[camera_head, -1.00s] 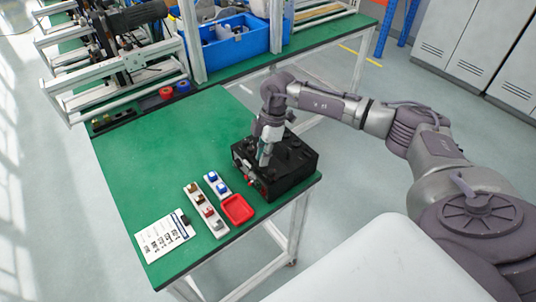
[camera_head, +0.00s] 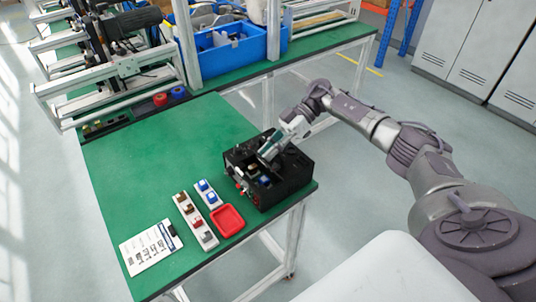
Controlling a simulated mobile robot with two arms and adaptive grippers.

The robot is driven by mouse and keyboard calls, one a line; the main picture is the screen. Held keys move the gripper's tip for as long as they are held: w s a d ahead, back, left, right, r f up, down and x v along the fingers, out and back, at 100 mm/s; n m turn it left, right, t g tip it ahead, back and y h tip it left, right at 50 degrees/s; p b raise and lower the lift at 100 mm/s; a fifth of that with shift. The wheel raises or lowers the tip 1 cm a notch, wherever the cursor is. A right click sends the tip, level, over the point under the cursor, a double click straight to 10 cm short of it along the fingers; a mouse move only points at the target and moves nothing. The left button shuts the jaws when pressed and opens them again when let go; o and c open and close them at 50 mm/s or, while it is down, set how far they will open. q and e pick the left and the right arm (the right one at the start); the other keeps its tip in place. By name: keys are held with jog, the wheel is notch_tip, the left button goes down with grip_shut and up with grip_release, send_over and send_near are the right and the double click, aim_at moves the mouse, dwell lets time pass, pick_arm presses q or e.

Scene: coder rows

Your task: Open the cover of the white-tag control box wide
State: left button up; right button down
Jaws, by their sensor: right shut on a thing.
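The black control box (camera_head: 285,194) stands on the right corner of the green table. Its top now shows an opening with small brown and light parts inside, and red parts show on its left side. My right gripper (camera_head: 267,153) is over the box top, tilted down to the left, and is shut on what looks like the cover's edge. The gripper hides much of the cover, so its exact angle is hard to tell. I cannot make out a white tag. My left gripper is not in view.
On the green table (camera_head: 150,150) are a red tray (camera_head: 227,221), white strips with small blocks (camera_head: 194,221) and a printed sheet (camera_head: 151,247). A blue bin (camera_head: 235,50) stands on the bench behind. The table's middle left is clear.

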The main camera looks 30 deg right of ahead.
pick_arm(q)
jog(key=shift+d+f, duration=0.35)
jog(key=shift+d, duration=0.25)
pick_arm(e)
jog(key=shift+d+y, duration=0.2)
jog(key=shift+y, duration=0.2)
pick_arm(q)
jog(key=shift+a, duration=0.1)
pick_arm(e)
jog(key=c, duration=1.1)
grip_release()
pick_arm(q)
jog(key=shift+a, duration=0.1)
pick_arm(e)
jog(key=shift+v, duration=6)
jog(key=shift+w, duration=0.1)
